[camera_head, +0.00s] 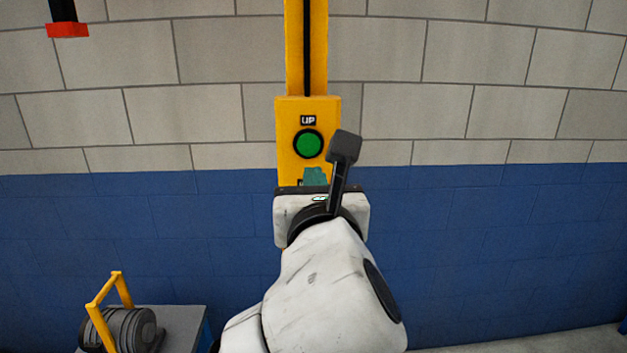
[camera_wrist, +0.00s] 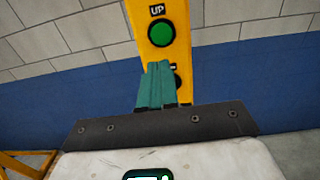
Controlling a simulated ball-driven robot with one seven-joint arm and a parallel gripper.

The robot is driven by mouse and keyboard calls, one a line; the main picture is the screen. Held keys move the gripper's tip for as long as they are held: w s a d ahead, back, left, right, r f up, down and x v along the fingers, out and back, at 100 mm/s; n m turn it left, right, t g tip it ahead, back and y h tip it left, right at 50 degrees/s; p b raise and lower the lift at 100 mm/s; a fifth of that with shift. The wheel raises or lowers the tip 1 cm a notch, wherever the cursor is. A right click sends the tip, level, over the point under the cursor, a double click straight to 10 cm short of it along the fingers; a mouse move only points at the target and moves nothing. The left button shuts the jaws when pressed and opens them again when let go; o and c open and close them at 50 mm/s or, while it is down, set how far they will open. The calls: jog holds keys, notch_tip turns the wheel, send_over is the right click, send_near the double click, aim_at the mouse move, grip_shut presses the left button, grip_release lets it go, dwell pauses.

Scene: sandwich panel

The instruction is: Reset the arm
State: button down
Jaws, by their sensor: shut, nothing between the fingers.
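My gripper (camera_wrist: 158,86) shows in the wrist view as teal fingers pressed together, with nothing seen between them. In the head view the gripper (camera_head: 315,177) is small and partly hidden by my white wrist. It stands in front of the lower part of a yellow control panel (camera_head: 287,140). The panel has a green round button (camera_head: 308,143) under an "UP" label, above the fingers. The green button also shows in the wrist view (camera_wrist: 161,33). A second, dark button (camera_wrist: 178,81) lies below it, partly hidden behind the fingers. I cannot tell whether the fingers touch the panel.
The wall behind is pale block (camera_head: 430,110) above and blue (camera_head: 480,230) below. A yellow-handled device (camera_head: 120,290) with a grey reel stands on a grey box (camera_head: 185,325) at the lower left. A red-ended dark part (camera_head: 67,30) hangs at the upper left.

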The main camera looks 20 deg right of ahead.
dwell(0.7)
jog(key=s+d+f+m+g+y, duration=0.1)
jog(key=s+d+f+m+g, duration=0.15)
jog(key=f+m, duration=0.55)
jog(key=s+d+f+m+g+y, duration=0.1)
jog(key=s+d+f+m+g, duration=0.15)
jog(key=f, duration=0.95)
jog(key=s+d+f+m+g+y, duration=0.1)
jog(key=s+f+m+g, duration=0.25)
jog(key=f+m, duration=0.5)
jog(key=s+d+f+m+g+y, duration=0.1)
jog(key=s+d+f+m+g, duration=0.1)
jog(key=s+f+m+g, duration=0.2)
jog(key=s+d+f+m+g+y, duration=0.1)
jog(key=s+d+f+m+g, duration=0.2)
jog(key=s+f+m, duration=0.7)
jog(key=s+f+g, duration=0.1)
jog(key=s+f, duration=0.5)
jog(key=s, duration=0.3)
jog(key=shift+s+d+f, duration=0.15)
jog(key=shift+d+f, duration=0.05)
jog(key=c, duration=1.8)
grip_release()
